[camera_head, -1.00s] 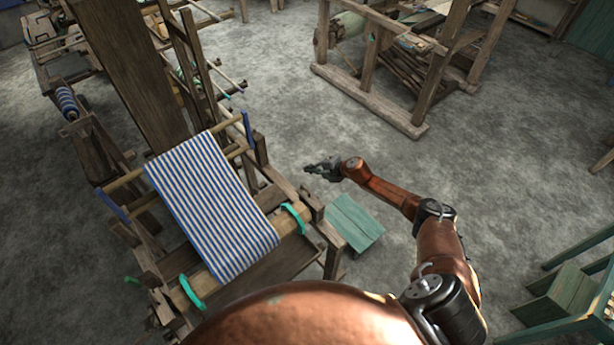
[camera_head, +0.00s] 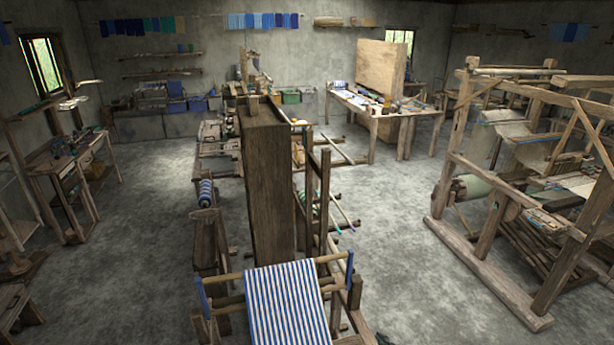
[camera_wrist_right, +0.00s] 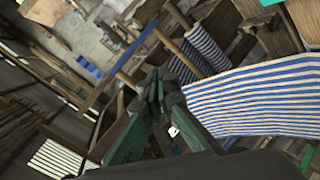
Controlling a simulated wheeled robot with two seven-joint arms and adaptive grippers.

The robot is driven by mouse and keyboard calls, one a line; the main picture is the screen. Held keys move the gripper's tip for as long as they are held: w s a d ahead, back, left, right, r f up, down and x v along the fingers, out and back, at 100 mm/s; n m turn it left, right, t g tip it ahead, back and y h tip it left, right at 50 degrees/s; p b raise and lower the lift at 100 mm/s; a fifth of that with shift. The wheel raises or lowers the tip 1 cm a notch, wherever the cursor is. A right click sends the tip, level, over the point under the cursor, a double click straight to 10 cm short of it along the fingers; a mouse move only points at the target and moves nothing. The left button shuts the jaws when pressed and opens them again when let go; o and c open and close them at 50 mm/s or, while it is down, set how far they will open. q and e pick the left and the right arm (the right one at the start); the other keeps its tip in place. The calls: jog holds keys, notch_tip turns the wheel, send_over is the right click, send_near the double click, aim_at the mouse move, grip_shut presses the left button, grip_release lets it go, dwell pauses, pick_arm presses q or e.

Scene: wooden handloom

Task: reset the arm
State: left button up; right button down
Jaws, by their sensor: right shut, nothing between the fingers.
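My right gripper shows in the right wrist view (camera_wrist_right: 158,88), its dark fingers together with nothing between them. In the head view only a small dark tip of it (camera_head: 383,339) shows at the bottom edge, right of the striped cloth. The rest of my right arm is out of that view. The blue-and-white striped cloth (camera_head: 287,305) is stretched on the wooden handloom (camera_head: 265,185). The cloth also fills the right side of the wrist view (camera_wrist_right: 265,97). My left gripper is in neither view.
A second wooden loom (camera_head: 490,255) stands at the right. A work table (camera_head: 400,113) with a large wooden board (camera_head: 380,68) is at the back. A wooden bench (camera_head: 75,165) stands at the left. Grey floor (camera_head: 400,220) is open between the two looms.

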jog(key=s+d+f+m+g+h, duration=0.1)
jog(key=s+d+m+g+h, duration=0.3)
jog(key=s, duration=1)
jog(key=s+d+f+m+g+y, duration=0.15)
jog(key=s+m, duration=0.45)
jog(key=s, duration=0.7)
jog(key=s+d+m+g+h, duration=0.25)
jog(key=s+m+g, duration=0.2)
jog(key=s, duration=0.95)
notch_tip(320, 180, down, 37)
jog(key=s+y+b, duration=0.1)
jog(key=s+b, duration=0.1)
jog(key=b, duration=0.7)
jog(key=s+f+b, duration=0.3)
jog(key=s+f, duration=0.3)
jog(key=f, duration=0.3)
jog(key=s+f+g+b, duration=0.1)
jog(key=s+f+b, duration=0.2)
jog(key=s+f, duration=0.4)
jog(key=s+f+n+g+b, duration=0.1)
jog(key=s+f+b, duration=0.2)
jog(key=s+f, duration=0.4)
notch_tip(320, 180, down, 6)
jog(key=shift+a, duration=0.45)
